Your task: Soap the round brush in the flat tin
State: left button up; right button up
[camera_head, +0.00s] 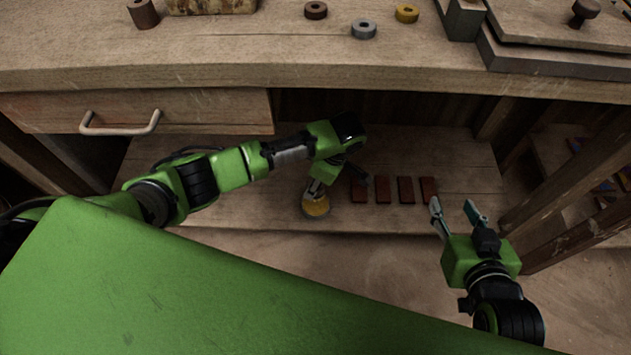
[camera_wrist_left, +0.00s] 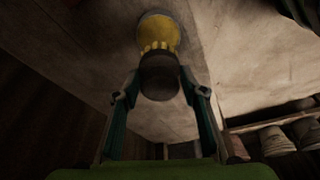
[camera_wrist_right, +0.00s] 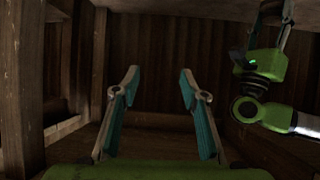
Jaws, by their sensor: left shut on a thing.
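The round brush (camera_head: 316,206) has yellow bristles and a dark handle, and is at the lower shelf's front edge. It also shows in the left wrist view (camera_wrist_left: 158,36), where its dark handle is between my fingers. My left gripper (camera_head: 318,188) is shut on the brush and points down. A pale grey round edge, perhaps the flat tin (camera_wrist_left: 152,14), shows just beyond the bristles. I cannot tell whether the bristles touch it; the brush hides most of it. My right gripper (camera_head: 456,208) is open and empty in front of the shelf, away from the brush.
Several dark red tiles (camera_head: 383,190) lie in a row right of the brush on the lower shelf (camera_head: 240,207). The workbench top (camera_head: 230,50) overhangs it, with rings and a press (camera_head: 550,60). A drawer (camera_head: 200,110) is at left and wooden posts (camera_head: 580,200) are at right.

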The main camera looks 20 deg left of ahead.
jog(key=shift+s+d+f+g+h+p, duration=0.15)
jog(key=shift+s+d+f+g, duration=0.1)
jog(key=shift+s+f+g, duration=0.3)
jog(key=shift+s+d+f+g+h+p, duration=0.1)
jog(key=shift+s+d+f+g, duration=0.25)
jog(key=shift+s+f, duration=0.35)
jog(key=shift+s+d+f+g+h+p, duration=0.15)
jog(key=shift+s+f+g, duration=0.35)
jog(key=shift+s+f, duration=0.15)
